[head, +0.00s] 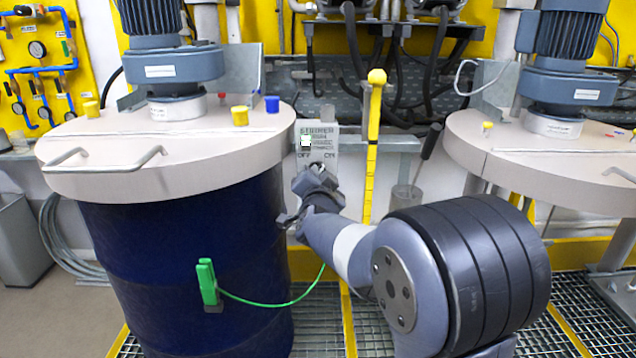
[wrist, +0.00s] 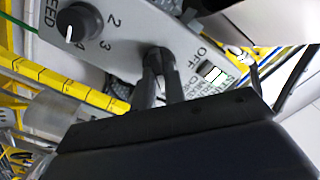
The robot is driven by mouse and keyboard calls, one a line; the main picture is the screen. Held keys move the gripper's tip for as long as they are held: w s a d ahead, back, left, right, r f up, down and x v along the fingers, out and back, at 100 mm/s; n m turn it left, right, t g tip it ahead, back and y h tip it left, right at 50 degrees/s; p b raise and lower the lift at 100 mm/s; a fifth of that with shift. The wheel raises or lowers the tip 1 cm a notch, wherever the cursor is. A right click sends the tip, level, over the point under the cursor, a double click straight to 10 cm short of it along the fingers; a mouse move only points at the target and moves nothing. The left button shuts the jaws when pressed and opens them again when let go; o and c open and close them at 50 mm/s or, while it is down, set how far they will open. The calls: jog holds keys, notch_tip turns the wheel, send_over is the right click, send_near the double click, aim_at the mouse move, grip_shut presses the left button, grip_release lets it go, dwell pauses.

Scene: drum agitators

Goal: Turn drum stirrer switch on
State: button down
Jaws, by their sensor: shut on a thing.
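The grey stirrer control box (head: 318,138) hangs beside the left drum, with STIRRER at its top and OFF and ON lower on its face. In the wrist view the box face (wrist: 125,45) shows tilted, with OFF printed near the dark switch knob (wrist: 157,53). My gripper (wrist: 160,75) is shut on this knob, one finger on each side. In the head view my gripper (head: 318,178) is at the lower part of the box and covers the switch. Which way the switch points is hidden by the fingers.
A separate speed knob (wrist: 76,22) with numbers sits on the same box. The blue drum (head: 190,270) with its pale lid (head: 90,150) stands close on the left. A yellow post (head: 371,140) rises just right of the box. A second lidded drum (head: 500,160) stands at right.

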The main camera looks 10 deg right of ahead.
jog(key=c, duration=1.5)
grip_release()
jog(key=shift+o, duration=0.2)
jog(key=s+a, duration=0.2)
jog(key=s, duration=0.8)
jog(key=shift+s, duration=0.35)
jog(key=w+d+n+p, duration=0.1)
jog(key=w+d+p, duration=0.1)
jog(key=w, duration=0.8)
jog(key=shift+w+n, duration=0.3)
jog(key=shift+w, duration=0.05)
